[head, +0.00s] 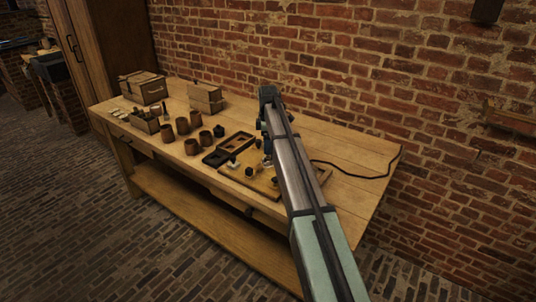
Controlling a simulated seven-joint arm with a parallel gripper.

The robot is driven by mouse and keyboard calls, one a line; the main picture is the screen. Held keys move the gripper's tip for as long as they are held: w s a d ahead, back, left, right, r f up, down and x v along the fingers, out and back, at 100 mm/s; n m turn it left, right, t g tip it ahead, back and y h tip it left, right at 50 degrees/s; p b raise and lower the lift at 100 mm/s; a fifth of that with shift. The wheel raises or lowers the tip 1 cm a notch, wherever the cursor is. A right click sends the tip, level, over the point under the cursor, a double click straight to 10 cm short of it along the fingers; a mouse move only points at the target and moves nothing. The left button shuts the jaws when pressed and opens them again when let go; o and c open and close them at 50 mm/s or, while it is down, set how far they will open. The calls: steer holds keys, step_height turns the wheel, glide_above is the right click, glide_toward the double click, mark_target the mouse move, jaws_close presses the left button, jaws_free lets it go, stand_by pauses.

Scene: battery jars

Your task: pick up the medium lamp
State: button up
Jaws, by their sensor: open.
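Several small fittings, some brass-coloured, stand on a wooden board (240,178) on the bench. One is a pale and dark piece (232,162) at the left; another is a dark piece with a yellowish part (249,171) near the middle. I cannot tell which one is the medium lamp; they are too small here. My arm reaches in from the lower right, and its dark far end stands above the board. My gripper (266,156) is below that end, beside the arm link, over the board's back part. It is open; its fingertips are small and partly hidden by my arm.
The bench (350,160) holds several brown jars (193,146) and dark trays (236,142) left of the board. Wooden boxes (142,87) stand at the back left. A black cable (350,172) lies at the right, where the bench is mostly clear. A brick wall is behind.

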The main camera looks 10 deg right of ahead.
steer(key=shift+f, duration=0.4)
steer(key=shift+c, duration=0.3)
steer(key=c, duration=1.2)
